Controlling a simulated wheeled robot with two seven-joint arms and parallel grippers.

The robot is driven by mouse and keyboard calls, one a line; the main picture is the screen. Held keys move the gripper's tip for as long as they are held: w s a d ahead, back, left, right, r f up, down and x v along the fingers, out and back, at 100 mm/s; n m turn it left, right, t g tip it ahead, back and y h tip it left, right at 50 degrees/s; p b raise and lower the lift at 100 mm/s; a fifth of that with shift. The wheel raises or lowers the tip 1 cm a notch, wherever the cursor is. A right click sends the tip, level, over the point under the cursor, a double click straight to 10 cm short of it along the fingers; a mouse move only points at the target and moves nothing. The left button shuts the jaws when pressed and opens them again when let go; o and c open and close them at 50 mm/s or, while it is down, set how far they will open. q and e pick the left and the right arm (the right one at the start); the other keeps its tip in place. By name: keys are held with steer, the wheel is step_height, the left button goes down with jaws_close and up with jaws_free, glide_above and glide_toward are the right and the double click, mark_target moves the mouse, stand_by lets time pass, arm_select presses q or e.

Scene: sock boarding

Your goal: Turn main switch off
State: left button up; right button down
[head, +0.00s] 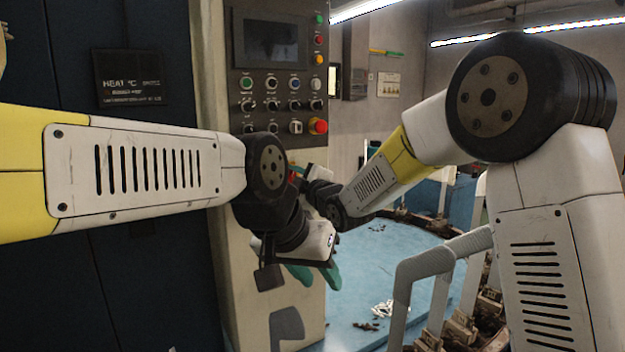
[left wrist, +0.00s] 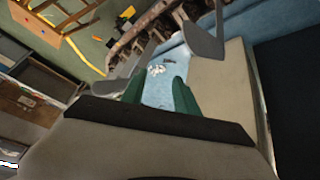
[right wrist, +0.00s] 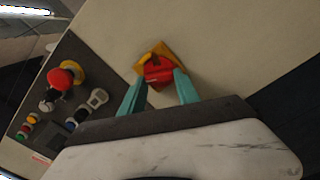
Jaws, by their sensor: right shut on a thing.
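The main switch is a red rotary knob on a yellow square plate. It sits on the pale cabinet side in the right wrist view (right wrist: 157,67). My right gripper (right wrist: 160,80) has its teal fingers on either side of the red handle and is shut on it. In the head view the right gripper is mostly hidden behind my left arm, and the switch is largely covered. My left gripper (head: 316,276) hangs low in front of the cabinet, its teal fingers apart and empty. The left wrist view also shows these fingers (left wrist: 158,88) with a gap between them.
The control panel (head: 278,70) with a screen, several buttons and a red emergency stop (head: 318,126) is above. Two grey paddle shapes (left wrist: 205,42) stand near my left gripper. A blue surface (head: 385,275) with small scattered pieces lies to the right.

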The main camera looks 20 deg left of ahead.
steer(key=n, duration=0.5)
steer(key=shift+f, duration=0.15)
steer(key=shift+n, duration=0.3)
stand_by(0.3)
steer(key=c, duration=0.9)
jaws_free()
steer(key=v, duration=0.8)
steer(key=shift+a, duration=0.1)
